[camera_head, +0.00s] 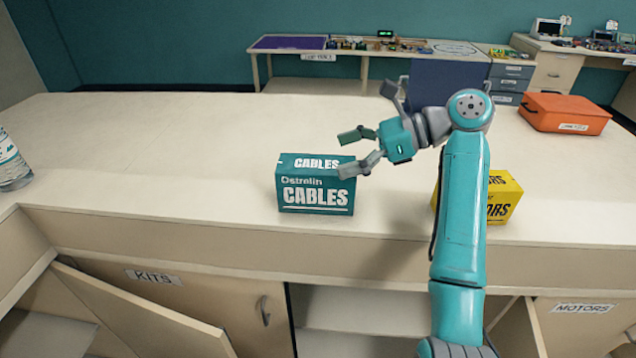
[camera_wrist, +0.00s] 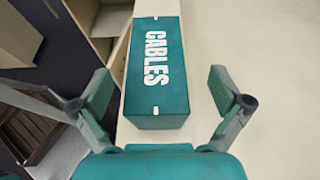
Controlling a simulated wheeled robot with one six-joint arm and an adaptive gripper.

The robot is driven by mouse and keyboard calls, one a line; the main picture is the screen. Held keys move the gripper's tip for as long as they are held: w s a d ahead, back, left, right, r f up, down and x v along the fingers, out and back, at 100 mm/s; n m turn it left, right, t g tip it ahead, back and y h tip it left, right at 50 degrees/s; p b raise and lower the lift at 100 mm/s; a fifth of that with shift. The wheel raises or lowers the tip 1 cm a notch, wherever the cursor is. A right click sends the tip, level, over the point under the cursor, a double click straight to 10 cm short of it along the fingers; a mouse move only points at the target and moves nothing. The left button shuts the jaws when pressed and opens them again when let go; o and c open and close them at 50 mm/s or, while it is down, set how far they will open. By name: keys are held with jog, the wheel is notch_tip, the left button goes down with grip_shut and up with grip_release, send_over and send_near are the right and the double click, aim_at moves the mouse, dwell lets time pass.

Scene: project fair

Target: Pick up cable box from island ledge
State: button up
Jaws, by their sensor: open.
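The cable box (camera_head: 314,186) is teal with white "CABLES" lettering. It stands upright on the cream island ledge (camera_head: 200,160), near the front edge. My gripper (camera_head: 349,154) is open and empty at the box's right, its fingers pointing left and the nearer finger overlapping the box's upper right corner in the head view. In the wrist view the cable box (camera_wrist: 157,68) lies ahead between the two spread fingers, and my gripper (camera_wrist: 158,92) shows a gap on both sides of it. I cannot tell whether a finger touches it.
A yellow box (camera_head: 503,196) stands behind my arm on the right. An orange case (camera_head: 564,112) sits farther back right, and a clear bottle (camera_head: 10,162) at the left edge. Cabinet doors below (camera_head: 150,310) hang open. The ledge left of the box is clear.

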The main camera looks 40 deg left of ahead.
aim_at(319, 164)
jog(key=shift+x, duration=2.8)
jog(key=shift+s+d+f, duration=0.1)
jog(key=shift+s+d, duration=0.05)
jog(key=shift+d, duration=0.05)
jog(key=shift+c, duration=0.3)
jog(key=c, duration=1.5)
